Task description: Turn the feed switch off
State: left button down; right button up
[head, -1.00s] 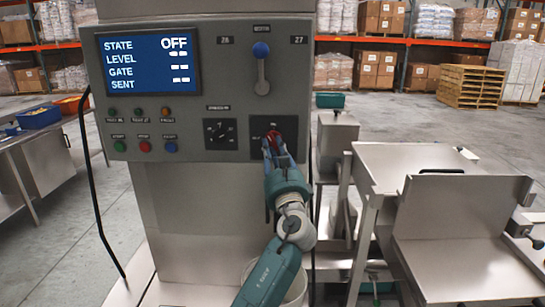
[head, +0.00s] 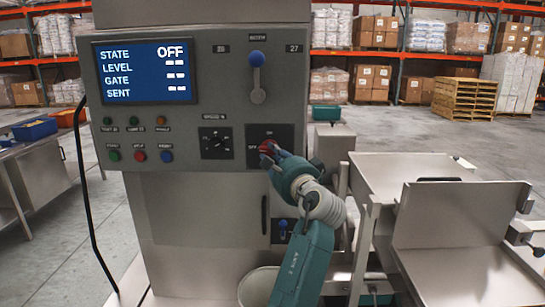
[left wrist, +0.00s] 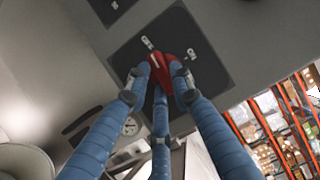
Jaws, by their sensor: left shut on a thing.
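The feed switch is a red rotary knob (head: 267,147) on a dark square plate (head: 284,137) at the lower right of the grey control panel. It also shows in the left wrist view (left wrist: 160,70), on its dark plate (left wrist: 205,70). My left gripper (head: 271,152) is closed around the knob, its blue fingers (left wrist: 158,85) touching it from several sides. The knob is partly hidden by the fingers; a pale mark shows on it in the left wrist view. The panel's screen (head: 146,72) reads STATE OFF. My right gripper is not in view.
A black selector knob (head: 215,142) sits left of the switch. A blue-topped lever (head: 257,72) is above it. Coloured push buttons (head: 139,157) are at the lower left. A steel weigher table (head: 410,180) stands close on the right.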

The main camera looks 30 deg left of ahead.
pick_arm(q)
jog(key=shift+n, duration=0.6)
jog(key=c, duration=1.5)
grip_release()
jog(key=shift+s+a, duration=0.1)
jog(key=v, duration=0.7)
jog(key=shift+s+d+r, duration=0.15)
jog(key=shift+d+r, duration=0.05)
jog(key=shift+f, duration=0.1)
